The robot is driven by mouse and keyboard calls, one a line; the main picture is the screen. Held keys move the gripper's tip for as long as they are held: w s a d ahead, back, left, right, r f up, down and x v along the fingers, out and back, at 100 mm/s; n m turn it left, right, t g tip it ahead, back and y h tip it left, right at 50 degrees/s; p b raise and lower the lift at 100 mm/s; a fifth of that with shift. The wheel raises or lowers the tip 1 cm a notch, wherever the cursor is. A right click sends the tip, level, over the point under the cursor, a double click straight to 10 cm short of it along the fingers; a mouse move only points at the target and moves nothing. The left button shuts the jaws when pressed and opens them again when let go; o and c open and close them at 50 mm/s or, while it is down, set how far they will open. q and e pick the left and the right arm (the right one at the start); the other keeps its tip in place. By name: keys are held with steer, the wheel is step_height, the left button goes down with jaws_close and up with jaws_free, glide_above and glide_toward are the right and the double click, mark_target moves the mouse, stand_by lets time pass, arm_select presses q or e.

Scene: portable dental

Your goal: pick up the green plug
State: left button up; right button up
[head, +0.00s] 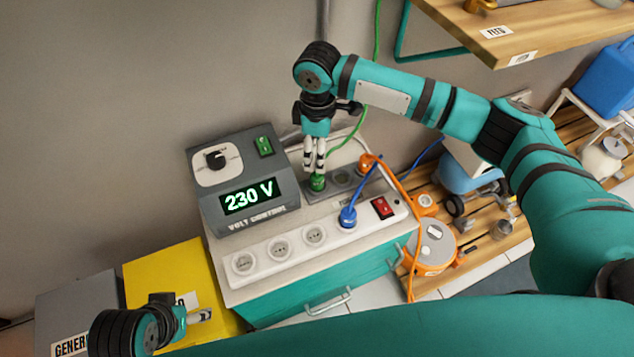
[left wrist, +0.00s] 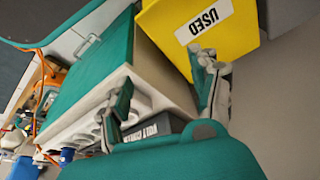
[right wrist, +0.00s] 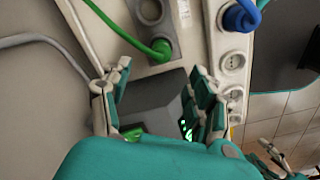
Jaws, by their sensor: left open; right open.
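The green plug (head: 317,183) sits in a grey socket strip behind the white power strip, with its green cable rising up and away. My right gripper (head: 314,167) points down just above the plug, its fingers apart. In the right wrist view the green plug (right wrist: 162,48) lies beyond the open fingertips (right wrist: 158,82), in line with the gap between them, and I see no grip on it. My left gripper (head: 203,315) is low at the left in the head view, far from the plug. Its open fingers (left wrist: 162,72) hold nothing in the left wrist view.
A voltage control box (head: 245,200) reading 230 V stands left of the plug. A blue plug (head: 348,217) and an orange plug (head: 366,163) with cables are close on the right. A yellow bin (head: 160,262) is at lower left; a wooden shelf (head: 540,35) is upper right.

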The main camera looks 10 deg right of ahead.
mark_target(317, 174)
step_height(317, 174, down, 5)
steer(key=shift+r+b, duration=0.2)
steer(key=shift+b, duration=0.35)
steer(key=shift+f, duration=0.2)
step_height(317, 174, down, 5)
steer(key=shift+a+r+b, duration=0.1)
steer(key=shift+b, duration=1)
steer(key=shift+f, duration=0.2)
jaws_close()
arm_select(q)
steer(key=w+d+r+t+h, duration=0.1)
steer(key=w+d+r+t, duration=0.1)
steer(key=w, duration=0.3)
steer(key=w+d+r+t, duration=0.1)
steer(key=w+r+t, duration=0.1)
steer(key=w+t, duration=0.2)
steer(key=shift+w+d+t+h, duration=0.4)
steer(key=shift+w, duration=0.85)
arm_select(e)
steer(key=shift+r, duration=0.15)
